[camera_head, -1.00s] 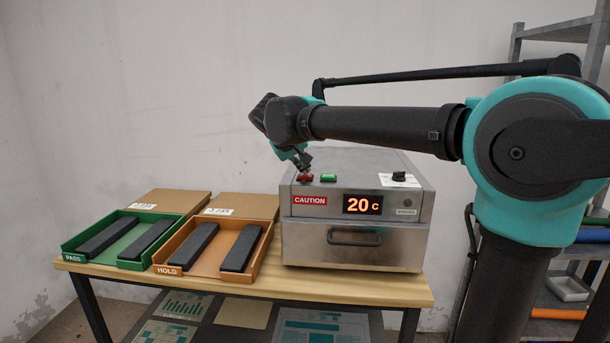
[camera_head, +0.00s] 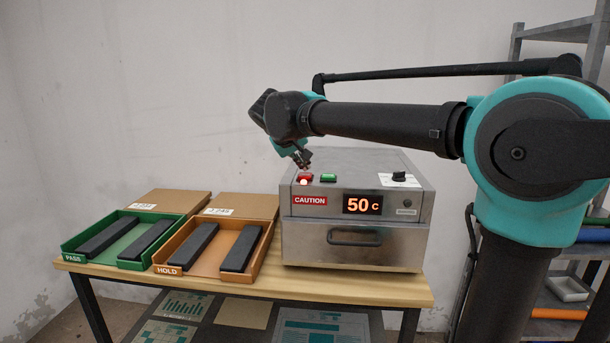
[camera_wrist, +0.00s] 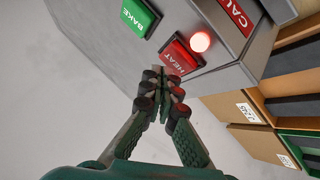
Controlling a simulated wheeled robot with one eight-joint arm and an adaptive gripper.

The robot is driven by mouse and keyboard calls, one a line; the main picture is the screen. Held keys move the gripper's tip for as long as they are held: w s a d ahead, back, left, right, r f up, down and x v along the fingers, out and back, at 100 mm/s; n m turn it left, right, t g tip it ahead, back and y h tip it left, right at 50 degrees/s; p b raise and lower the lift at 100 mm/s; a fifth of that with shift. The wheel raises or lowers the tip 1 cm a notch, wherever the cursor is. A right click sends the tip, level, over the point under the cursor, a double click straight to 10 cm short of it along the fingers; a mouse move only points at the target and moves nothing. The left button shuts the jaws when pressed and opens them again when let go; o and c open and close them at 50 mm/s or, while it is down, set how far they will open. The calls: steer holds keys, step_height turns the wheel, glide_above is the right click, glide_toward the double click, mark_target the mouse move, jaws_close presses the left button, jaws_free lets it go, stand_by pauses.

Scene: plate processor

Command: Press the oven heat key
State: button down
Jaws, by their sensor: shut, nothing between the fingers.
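The oven (camera_head: 355,220) is a grey metal box on the table, and its display (camera_head: 362,204) reads 50 C in orange. The red heat key (camera_wrist: 182,57), marked HEAT, is on the oven's top edge; it also shows in the head view (camera_head: 305,177). A round lamp (camera_wrist: 200,42) beside it glows red. The green bake key (camera_wrist: 139,17) is on the key's other side. My gripper (camera_wrist: 163,78) is shut and empty, its fingertips at the near edge of the heat key. In the head view my gripper (camera_head: 304,165) is just above the key; exact contact is hard to tell.
A black knob (camera_head: 399,176) stands on the oven's top right. Left of the oven are an orange HOLD tray (camera_head: 208,267) and a green PASS tray (camera_head: 120,262), both holding dark bars. Brown boxes (camera_head: 243,206) lie behind them. A shelf rack (camera_head: 565,30) is at right.

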mark_target(304, 175)
steer(key=shift+r, duration=3.05)
